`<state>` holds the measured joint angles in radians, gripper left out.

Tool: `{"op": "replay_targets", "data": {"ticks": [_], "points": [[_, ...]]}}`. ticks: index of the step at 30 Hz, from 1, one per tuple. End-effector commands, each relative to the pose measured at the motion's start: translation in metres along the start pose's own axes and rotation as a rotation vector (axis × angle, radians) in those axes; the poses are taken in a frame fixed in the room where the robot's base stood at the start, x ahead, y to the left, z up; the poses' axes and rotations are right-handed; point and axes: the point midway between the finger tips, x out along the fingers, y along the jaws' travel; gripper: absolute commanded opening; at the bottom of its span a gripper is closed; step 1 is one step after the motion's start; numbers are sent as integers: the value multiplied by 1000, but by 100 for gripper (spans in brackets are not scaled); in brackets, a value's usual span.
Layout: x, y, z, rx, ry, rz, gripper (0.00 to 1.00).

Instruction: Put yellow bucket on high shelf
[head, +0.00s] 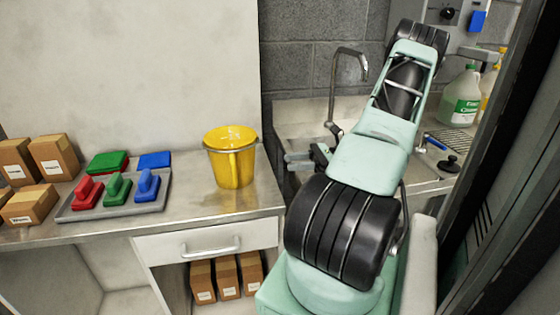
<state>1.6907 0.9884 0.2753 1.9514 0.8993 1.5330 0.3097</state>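The yellow bucket (231,160) stands upright on the steel counter, near its right end. Its rim is open at the top, and a thin handle lies around the upper part. My arm rises at the right of the head view and hides part of the sink. What looks like the end of my gripper (301,159) shows behind the arm, to the right of the bucket and apart from it. It is small and partly hidden, so its opening is unclear. No high shelf can be made out in this view.
The counter (205,207) has free room around the bucket. To its left are a grey tray (75,214) with coloured brushes or pads and several cardboard boxes (54,157). More boxes (226,276) sit below the drawer (205,244). A faucet (349,52) and green-labelled jug (462,97) stand at right.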

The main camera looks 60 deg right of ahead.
Motion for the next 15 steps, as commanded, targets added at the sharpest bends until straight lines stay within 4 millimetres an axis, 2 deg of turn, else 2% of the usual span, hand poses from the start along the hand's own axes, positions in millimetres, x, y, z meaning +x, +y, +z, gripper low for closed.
{"op": "replay_targets", "data": {"ticks": [4,9,11,15], "points": [[5,20,1,2,-10,-107,36],[8,28,-5,-16,10,-190,36],[15,27,-6,-19,12,-196,36],[42,22,-6,-18,11,-192,36]]}}
